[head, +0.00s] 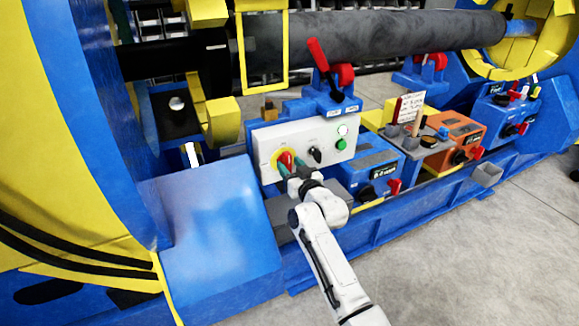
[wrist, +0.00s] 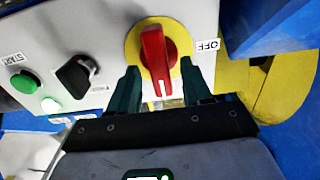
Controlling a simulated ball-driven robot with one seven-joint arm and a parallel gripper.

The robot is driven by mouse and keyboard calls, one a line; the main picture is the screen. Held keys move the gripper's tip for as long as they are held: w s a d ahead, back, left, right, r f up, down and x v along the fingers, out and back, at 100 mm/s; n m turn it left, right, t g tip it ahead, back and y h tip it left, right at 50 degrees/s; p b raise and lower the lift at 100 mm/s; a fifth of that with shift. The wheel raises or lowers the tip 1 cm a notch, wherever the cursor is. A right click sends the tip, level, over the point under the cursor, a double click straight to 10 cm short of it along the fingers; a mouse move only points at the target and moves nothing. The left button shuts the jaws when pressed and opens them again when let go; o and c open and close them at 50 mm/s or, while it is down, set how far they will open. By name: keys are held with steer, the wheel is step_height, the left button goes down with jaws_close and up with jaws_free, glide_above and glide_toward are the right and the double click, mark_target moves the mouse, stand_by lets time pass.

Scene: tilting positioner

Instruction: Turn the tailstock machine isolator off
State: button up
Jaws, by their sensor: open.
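The isolator is a red rotary handle on a round yellow plate (wrist: 133,42), set in a white control panel (head: 305,135). In the wrist view the red handle (wrist: 154,52) points down the picture, its white-marked end between my fingers. The OFF label (wrist: 207,45) is to the right of the plate, so the handle does not point at it. In the head view the red handle (head: 286,160) is partly hidden by my gripper (head: 292,176). My gripper (wrist: 159,72) is open, one dark green finger on each side of the handle. I cannot tell whether they touch it.
A black knob (wrist: 76,76), a green START button (wrist: 25,82) and a white lamp (wrist: 51,105) share the panel. A blue box (head: 372,172) stands right of it, a blue sloped cover (head: 215,230) left. The floor (head: 480,250) at lower right is clear.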

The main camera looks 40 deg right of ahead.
steer(key=shift+w+d, duration=0.1)
steer(key=shift+w, duration=0.3)
jaws_close()
